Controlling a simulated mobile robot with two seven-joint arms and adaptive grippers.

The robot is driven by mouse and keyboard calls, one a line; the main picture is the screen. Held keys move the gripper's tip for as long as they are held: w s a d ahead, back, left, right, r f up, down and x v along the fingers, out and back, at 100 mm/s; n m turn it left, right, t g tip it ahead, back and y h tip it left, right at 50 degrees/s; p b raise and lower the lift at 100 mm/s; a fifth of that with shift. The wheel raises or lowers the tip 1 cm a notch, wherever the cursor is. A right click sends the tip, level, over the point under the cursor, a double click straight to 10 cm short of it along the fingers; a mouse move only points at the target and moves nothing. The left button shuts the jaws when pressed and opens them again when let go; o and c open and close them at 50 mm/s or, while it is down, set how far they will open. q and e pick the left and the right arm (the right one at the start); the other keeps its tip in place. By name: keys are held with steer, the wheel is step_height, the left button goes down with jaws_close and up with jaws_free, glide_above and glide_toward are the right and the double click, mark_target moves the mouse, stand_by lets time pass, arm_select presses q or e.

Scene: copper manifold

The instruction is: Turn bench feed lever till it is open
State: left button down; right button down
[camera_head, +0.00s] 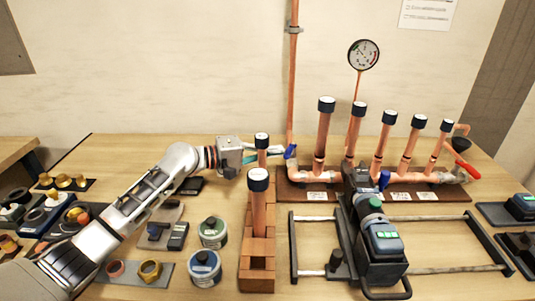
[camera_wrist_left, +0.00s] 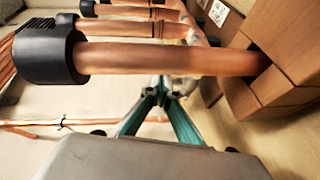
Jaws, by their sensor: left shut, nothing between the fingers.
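The lever cannot be made out there. My right gripper is not in view.
Capped pipes (camera_head: 258,200) stand in a brick block (camera_head: 257,250) close to my left gripper. A black machine (camera_head: 380,250) on rails stands in front of the manifold, and a red lever (camera_head: 467,170) is at its right end. Tins (camera_head: 205,268) and fittings lie left.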

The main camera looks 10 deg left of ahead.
arm_select(q)
steer(key=shift+s+d, duration=0.25)
steer(key=shift+d, duration=0.3)
steer(key=shift+s+d, duration=0.25)
steer(key=shift+d, duration=0.3)
